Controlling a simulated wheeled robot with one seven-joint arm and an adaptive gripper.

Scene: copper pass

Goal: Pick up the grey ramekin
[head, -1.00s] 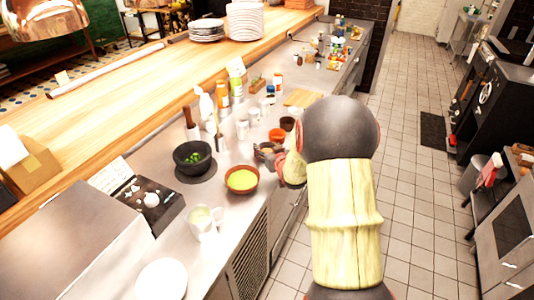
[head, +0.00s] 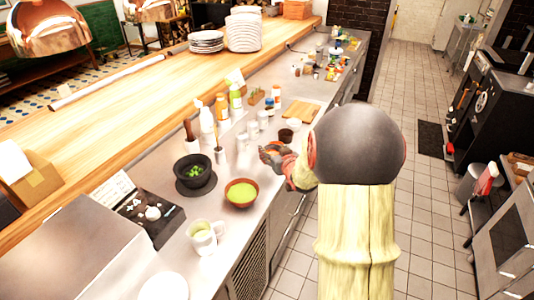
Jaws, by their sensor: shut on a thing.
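My gripper (head: 268,154) is small and partly blurred in the head view, at the front edge of the steel counter, beyond the bowl of green contents. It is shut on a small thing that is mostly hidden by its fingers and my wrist. That thing appears to be the grey ramekin, but its outline cannot be made out clearly. No other grey ramekin stands out on the counter. Whether the held thing touches the counter cannot be told. My arm covers part of the counter edge.
A brown bowl with green contents (head: 240,193), a dark mortar (head: 194,171) and a white jug (head: 203,237) stand nearer. A small dark bowl (head: 286,136) and a cutting board (head: 301,111) lie beyond my gripper. Bottles (head: 222,106) line the back.

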